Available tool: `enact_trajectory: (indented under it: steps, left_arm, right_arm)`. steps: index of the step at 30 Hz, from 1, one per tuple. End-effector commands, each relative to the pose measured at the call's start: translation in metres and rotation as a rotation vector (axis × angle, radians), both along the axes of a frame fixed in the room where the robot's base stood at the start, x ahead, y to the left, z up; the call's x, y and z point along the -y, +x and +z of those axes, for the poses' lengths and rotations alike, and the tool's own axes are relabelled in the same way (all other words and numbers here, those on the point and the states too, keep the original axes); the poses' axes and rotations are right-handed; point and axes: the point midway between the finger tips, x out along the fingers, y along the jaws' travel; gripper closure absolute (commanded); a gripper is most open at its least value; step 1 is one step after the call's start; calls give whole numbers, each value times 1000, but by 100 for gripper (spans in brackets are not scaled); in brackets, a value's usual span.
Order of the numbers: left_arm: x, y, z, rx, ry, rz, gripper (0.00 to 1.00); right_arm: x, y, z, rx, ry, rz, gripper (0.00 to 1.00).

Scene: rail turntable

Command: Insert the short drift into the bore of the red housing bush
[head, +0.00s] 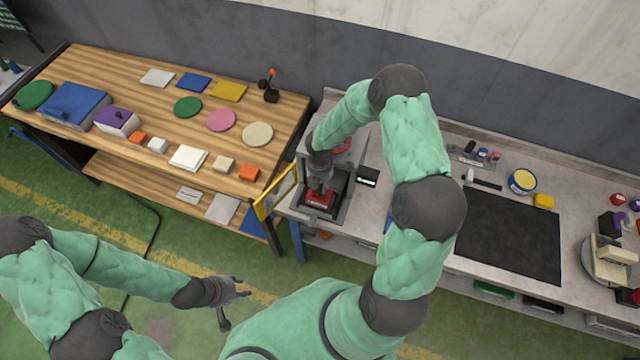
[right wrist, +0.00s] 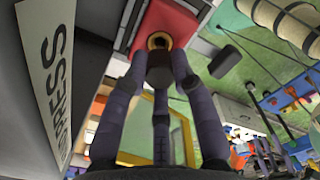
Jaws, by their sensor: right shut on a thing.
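The red housing bush (head: 320,198) sits in the grey press (head: 350,208) at the left end of the grey bench. In the right wrist view the red housing (right wrist: 178,20) shows a brass ring (right wrist: 157,39) around its bore. My right gripper (head: 319,182) is directly over the housing. Its fingers (right wrist: 160,85) are shut on the short drift (right wrist: 160,62), a dark stubby cylinder. The drift's far end overlaps the brass ring; I cannot tell whether it is inside the bore. My left gripper (head: 236,302) is open and empty above the green floor.
A panel lettered "PRESS" (right wrist: 50,90) stands close beside my right gripper. A yellow frame (head: 275,192) is left of the press. A black mat (head: 510,235), hammer (head: 483,180) and yellow-lidded tub (head: 522,181) lie to the right. The wooden table (head: 290,115) holds coloured discs and blocks.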

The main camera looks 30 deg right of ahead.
Motion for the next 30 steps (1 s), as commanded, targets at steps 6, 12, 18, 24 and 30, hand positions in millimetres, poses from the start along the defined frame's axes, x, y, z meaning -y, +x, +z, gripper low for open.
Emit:
enact_trajectory:
  steps: [6,12,18,24,30]
  left_arm:
    - [0,0,-1,0,0,0,60]
    - [0,0,-2,0,0,0,60]
    - [0,0,-5,0,0,0,60]
    - [0,0,-9,0,0,0,60]
    - [0,0,-10,0,0,0,60]
  right_arm:
    - [0,0,0,0,0,0,100]
    - [0,0,-1,0,0,0,100]
    - [0,0,-5,0,0,0,100]
    - [0,0,-9,0,0,0,100]
    - [0,0,-11,1,0,0,100]
